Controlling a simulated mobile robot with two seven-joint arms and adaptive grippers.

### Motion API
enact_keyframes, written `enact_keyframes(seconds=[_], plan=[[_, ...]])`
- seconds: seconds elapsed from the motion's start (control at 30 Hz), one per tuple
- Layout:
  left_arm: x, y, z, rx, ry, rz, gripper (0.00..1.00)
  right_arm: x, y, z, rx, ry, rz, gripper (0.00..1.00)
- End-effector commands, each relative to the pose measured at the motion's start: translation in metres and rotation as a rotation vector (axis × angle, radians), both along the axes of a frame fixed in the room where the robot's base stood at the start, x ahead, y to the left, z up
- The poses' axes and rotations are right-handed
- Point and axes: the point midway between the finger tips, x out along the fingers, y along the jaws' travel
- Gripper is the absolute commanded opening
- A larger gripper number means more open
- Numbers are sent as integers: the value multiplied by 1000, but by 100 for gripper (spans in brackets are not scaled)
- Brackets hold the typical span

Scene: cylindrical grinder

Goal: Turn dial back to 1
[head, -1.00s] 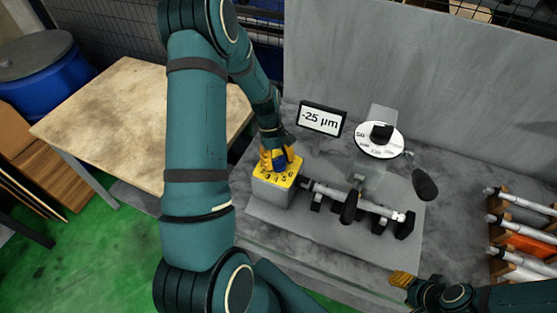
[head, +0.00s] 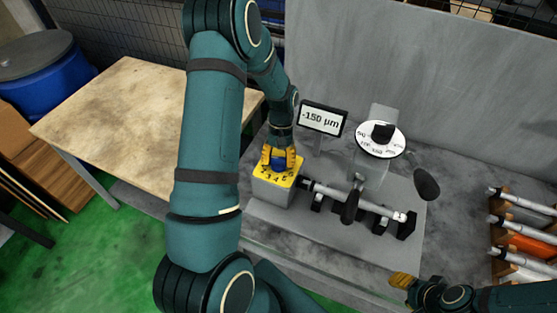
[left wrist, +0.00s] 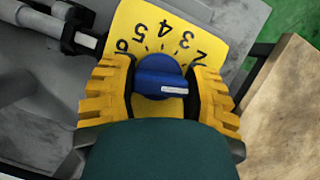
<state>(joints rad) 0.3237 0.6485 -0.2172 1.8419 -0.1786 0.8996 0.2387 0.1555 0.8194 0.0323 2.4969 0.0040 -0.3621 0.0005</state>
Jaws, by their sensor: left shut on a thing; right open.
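The blue dial (head: 278,163) sits on the yellow numbered plate (head: 266,174) atop a grey box. My left gripper (head: 279,155) is shut on the dial from above. In the left wrist view its yellow fingers (left wrist: 165,85) stand on either side of the dial (left wrist: 160,76). The dial's white mark (left wrist: 176,90) points right, toward the right-hand finger. Numbers 2 to 6 show on the plate (left wrist: 180,14); the number at the mark is hidden by that finger. My right gripper (head: 402,281) is open and empty near the bench front.
The display (head: 322,118) reads -150 µm. A white graduated wheel (head: 366,139) stands right of it. A shaft (head: 372,206) lies across the machine, beside dark handles. A rack (head: 509,240) with several cylinders is at far right. A wooden table (head: 110,110) stands left.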

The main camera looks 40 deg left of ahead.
Motion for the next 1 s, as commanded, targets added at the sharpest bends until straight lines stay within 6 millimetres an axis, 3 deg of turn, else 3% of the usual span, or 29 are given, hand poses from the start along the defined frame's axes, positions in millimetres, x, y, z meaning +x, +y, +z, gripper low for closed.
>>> enact_keyframes(seconds=[0.47, 0.5, 0.57, 1.0], plan=[[0, 0, 0, 1, -2, -14, 14, 0, 0, 0, 0, 0, 0, 47], [0, 0, 0, 1, -2, -13, 67, 0, 0, 0, 0, 0, 0, 47], [0, 0, 0, 1, -2, -13, 83, 0, 0, 0, 0, 0, 0, 47], [4, 2, 9, 2, -4, -12, 83, 0, 0, 0, 0, 0, 0, 47]])
